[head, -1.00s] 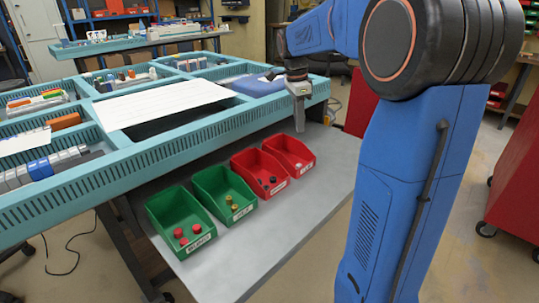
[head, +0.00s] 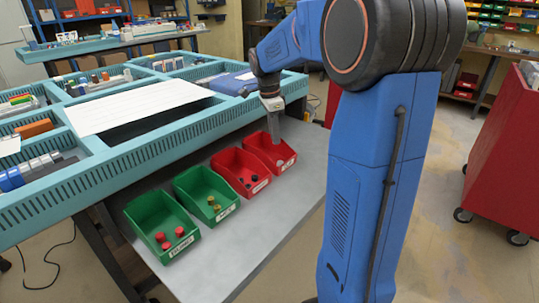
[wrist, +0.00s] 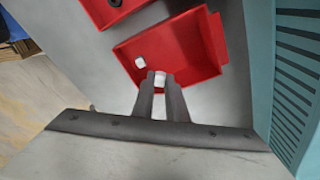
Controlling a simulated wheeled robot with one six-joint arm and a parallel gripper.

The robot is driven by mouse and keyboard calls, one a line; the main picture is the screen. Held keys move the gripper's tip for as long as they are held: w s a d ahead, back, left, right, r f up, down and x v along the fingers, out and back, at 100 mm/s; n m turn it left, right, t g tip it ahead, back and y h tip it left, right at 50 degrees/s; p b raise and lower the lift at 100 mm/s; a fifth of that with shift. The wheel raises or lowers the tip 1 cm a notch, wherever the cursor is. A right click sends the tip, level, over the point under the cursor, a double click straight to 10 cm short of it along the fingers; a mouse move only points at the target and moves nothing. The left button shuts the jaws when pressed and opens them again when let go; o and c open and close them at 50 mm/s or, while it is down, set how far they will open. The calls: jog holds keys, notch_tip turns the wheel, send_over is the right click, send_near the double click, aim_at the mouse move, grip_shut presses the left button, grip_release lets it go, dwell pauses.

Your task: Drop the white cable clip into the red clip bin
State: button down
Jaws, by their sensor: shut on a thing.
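My gripper (head: 275,142) points down over the rightmost red bin (head: 252,137) in the head view. In the wrist view my gripper (wrist: 160,80) has its two dark fingers shut on a small white cable clip (wrist: 160,77), held between the tips. The fingertips overlap the near edge of the red bin (wrist: 188,45) in that view. Another white clip (wrist: 140,62) lies on the bin floor. In the head view the held clip cannot be made out, and the fingers hide part of the bin.
A second red bin (head: 228,158) with dark pieces stands directly to the left. Two green bins (head: 190,180) with coloured pieces stand farther left on the grey shelf (head: 250,235). The teal slotted bench edge (head: 150,148) runs close behind the bins.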

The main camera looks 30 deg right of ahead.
jog(key=c, duration=1.7)
grip_release()
jog(key=shift+o, duration=0.2)
notch_tip(320, 180, up, 17)
jog(key=a, duration=0.2)
jog(key=shift+w+r, duration=0.15)
jog(key=shift+w, duration=0.1)
jog(key=s+a+f+n+t, duration=0.1)
jog(key=s+a+f+n, duration=0.3)
jog(key=s, duration=0.6)
jog(key=s+a+f+n+t+y, duration=0.1)
jog(key=s+a+f+n+t, duration=0.1)
jog(key=s+a+f+n, duration=0.3)
jog(key=s+a+f+n+t, duration=0.2)
jog(key=s+a+f+n, duration=0.2)
jog(key=s+f+n, duration=0.7)
jog(key=shift+s+a+n, duration=0.2)
jog(key=shift+s+n, duration=0.2)
jog(key=shift+s, duration=2)
